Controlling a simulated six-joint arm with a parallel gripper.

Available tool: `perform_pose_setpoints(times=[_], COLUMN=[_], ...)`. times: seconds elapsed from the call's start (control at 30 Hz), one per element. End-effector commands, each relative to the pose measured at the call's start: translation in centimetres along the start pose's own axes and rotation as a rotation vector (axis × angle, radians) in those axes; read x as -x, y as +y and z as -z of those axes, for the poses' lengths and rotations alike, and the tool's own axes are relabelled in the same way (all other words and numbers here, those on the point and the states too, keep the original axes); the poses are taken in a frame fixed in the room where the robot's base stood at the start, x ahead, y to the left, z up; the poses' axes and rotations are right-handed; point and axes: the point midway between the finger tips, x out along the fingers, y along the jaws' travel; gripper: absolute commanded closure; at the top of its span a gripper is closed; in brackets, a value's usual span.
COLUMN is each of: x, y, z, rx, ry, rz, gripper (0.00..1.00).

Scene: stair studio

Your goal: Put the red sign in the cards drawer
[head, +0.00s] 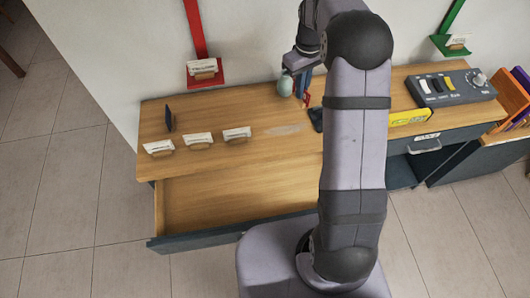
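A small red piece (307,99), possibly the red sign, shows at the back of the wooden desk, just left of my arm. My gripper (302,84) points down at it, partly hidden by my arm. I cannot tell whether its fingers are open or shut, or whether they touch the red piece. An open drawer (240,205) sticks out at the desk's front left, its visible inside bare. A second drawer (425,146) with a handle is at the right, below a small label. I cannot read which drawer is for cards.
A pale green rounded thing (285,86) is beside my gripper. Several white cards in holders (198,140) and a dark blue upright piece (169,118) stand at the left. A switch box (450,87) and yellow strip (409,116) are right. Red (206,75) and green (452,46) brackets are behind.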

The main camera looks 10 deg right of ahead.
Motion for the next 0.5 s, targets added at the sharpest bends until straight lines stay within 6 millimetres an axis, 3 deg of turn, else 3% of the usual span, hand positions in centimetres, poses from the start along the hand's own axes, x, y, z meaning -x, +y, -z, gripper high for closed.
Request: perform_pose_setpoints(times=[0.33,0.5], x=[4.7,4.5], y=[0.1,-3.0], z=[0.1,1.3], rx=[0.0,0.077], ry=[0.004,0.001], rz=[-0.003,-0.001], gripper=[1.0,1.0])
